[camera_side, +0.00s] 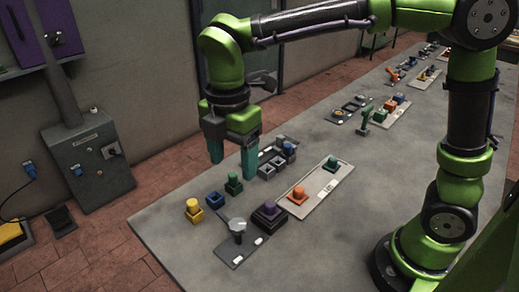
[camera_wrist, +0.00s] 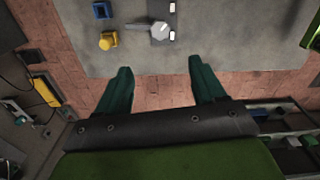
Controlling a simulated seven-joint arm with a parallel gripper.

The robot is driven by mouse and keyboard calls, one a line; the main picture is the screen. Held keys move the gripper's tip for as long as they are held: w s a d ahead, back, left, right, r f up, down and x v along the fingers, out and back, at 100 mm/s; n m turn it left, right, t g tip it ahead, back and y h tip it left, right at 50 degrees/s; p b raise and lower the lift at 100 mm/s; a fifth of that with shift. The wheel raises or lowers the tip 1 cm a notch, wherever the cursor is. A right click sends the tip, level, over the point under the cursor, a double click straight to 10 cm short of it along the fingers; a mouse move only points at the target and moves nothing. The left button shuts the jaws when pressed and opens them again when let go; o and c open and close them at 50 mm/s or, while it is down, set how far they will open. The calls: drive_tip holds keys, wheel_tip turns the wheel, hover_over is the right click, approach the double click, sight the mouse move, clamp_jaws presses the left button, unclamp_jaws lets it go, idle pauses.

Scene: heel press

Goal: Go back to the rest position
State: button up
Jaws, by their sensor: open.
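My gripper (camera_side: 232,158) is open and empty, with its two teal fingers pointing down above the far left part of the grey table (camera_side: 185,262). I see no object between the fingers.
A grey cabinet (camera_side: 92,160) stands left of the table.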

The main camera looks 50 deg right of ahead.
idle(0.3)
drive_tip(key=s+d+m+t+y, duration=0.1)
drive_tip(key=s+d+m+t, duration=0.2)
drive_tip(key=s+d+m, duration=0.2)
drive_tip(key=s+d+r+m+t+y, duration=0.1)
drive_tip(key=s+d+m+t, duration=0.3)
drive_tip(key=d+m, duration=0.6)
drive_tip(key=s+m, duration=0.1)
drive_tip(key=m, duration=0.7)
drive_tip(key=shift+d+r, duration=0.25)
drive_tip(key=shift+d, duration=0.15)
